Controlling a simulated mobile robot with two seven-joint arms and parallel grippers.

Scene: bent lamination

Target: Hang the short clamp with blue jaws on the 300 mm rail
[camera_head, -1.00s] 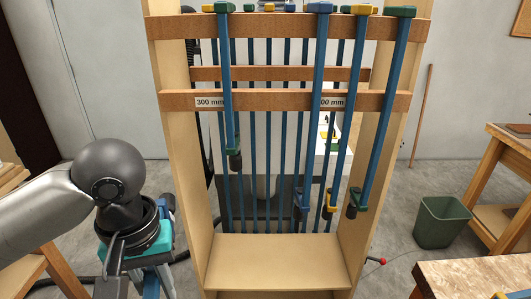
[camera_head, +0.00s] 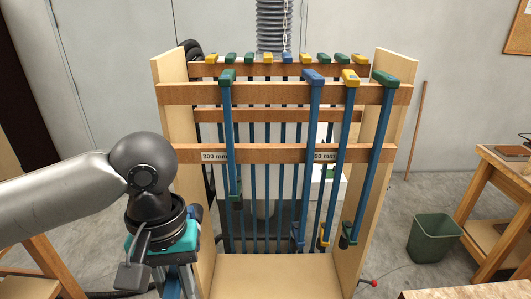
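A wooden clamp rack (camera_head: 170,85) stands ahead. Its front crosspiece (camera_head: 270,153) carries a "300 mm" label (camera_head: 214,156) at left and a partly covered label further right. A short clamp with green jaws (camera_head: 228,77) hangs from the front top rail (camera_head: 270,94), above the 300 mm label. A long blue-jawed clamp (camera_head: 313,75) hangs right of centre. My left gripper (camera_head: 176,286) is low at the rack's left, pointing down, its fingers mostly hidden. Blue parts (camera_head: 196,213) show beside it; I cannot tell whether they belong to a held clamp. My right gripper is out of view.
Yellow-jawed (camera_head: 350,77) and green-jawed (camera_head: 384,78) clamps hang at the front right. Several more hang on the rear rail (camera_head: 290,69). The front top rail is bare between the left green and blue clamps. A green bin (camera_head: 436,240) and workbench (camera_head: 490,195) stand right.

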